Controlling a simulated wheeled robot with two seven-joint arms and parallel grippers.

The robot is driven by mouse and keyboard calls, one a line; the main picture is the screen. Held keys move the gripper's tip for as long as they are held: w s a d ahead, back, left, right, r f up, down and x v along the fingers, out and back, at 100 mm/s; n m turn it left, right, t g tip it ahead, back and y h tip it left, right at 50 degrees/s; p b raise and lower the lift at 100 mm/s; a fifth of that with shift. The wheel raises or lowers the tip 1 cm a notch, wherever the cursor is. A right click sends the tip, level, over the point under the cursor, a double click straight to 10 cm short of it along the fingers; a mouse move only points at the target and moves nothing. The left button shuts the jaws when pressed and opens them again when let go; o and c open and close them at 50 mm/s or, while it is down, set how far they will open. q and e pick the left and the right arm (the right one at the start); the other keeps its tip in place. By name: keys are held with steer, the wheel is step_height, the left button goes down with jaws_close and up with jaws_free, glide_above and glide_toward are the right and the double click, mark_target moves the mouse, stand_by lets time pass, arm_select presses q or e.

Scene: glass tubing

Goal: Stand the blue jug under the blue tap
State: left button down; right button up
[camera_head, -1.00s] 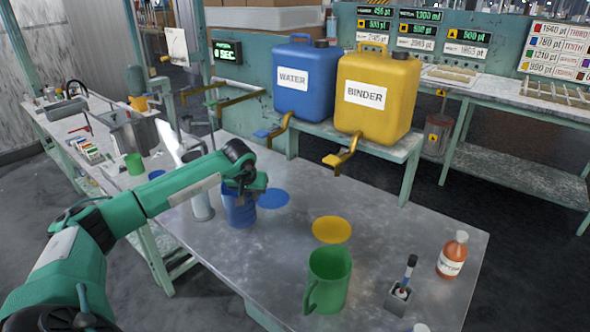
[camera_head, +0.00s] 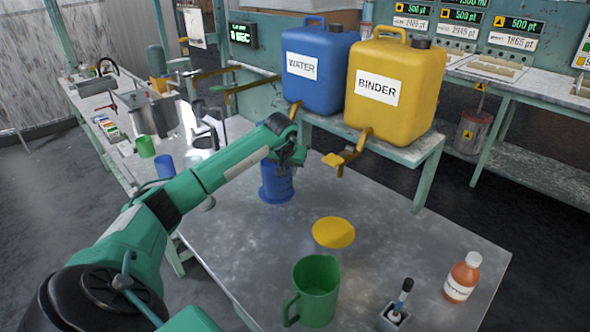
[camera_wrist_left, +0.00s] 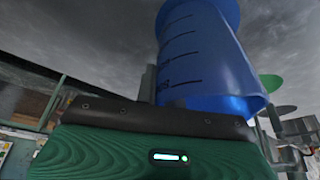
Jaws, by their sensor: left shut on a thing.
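The blue jug (camera_head: 276,184) is upright at the back of the metal table, with my left gripper (camera_head: 287,160) shut on its upper part. In the left wrist view the jug (camera_wrist_left: 200,50) shows dark measuring marks, with the gripper body below it. The blue tap (camera_head: 294,110) comes out of the blue WATER canister (camera_head: 315,80), just above my gripper. The arm and gripper partly hide the tap's end. I cannot tell whether the jug's base touches the table.
The yellow BINDER canister (camera_head: 405,65) has a yellow tap (camera_head: 345,158) to the right, above a yellow round mark (camera_head: 333,232). A green jug (camera_head: 316,290), a small holder (camera_head: 394,316) and a brown bottle (camera_head: 462,278) stand nearer the front. The right middle of the table is clear.

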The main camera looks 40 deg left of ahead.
arm_select(q)
steer(key=shift+f, duration=0.2)
steer(key=shift+s+r, duration=0.25)
steer(key=shift+s, duration=0.2)
steer(key=c, duration=1.9)
jaws_free()
steer(key=shift+w+a+f, duration=0.1)
steer(key=shift+w+f, duration=0.1)
steer(key=o, duration=0.4)
steer(key=shift+s+r, duration=0.1)
arm_select(e)
steer(key=shift+w+r, duration=0.45)
steer(key=shift+w, duration=0.15)
arm_select(q)
steer(key=shift+r, duration=0.1)
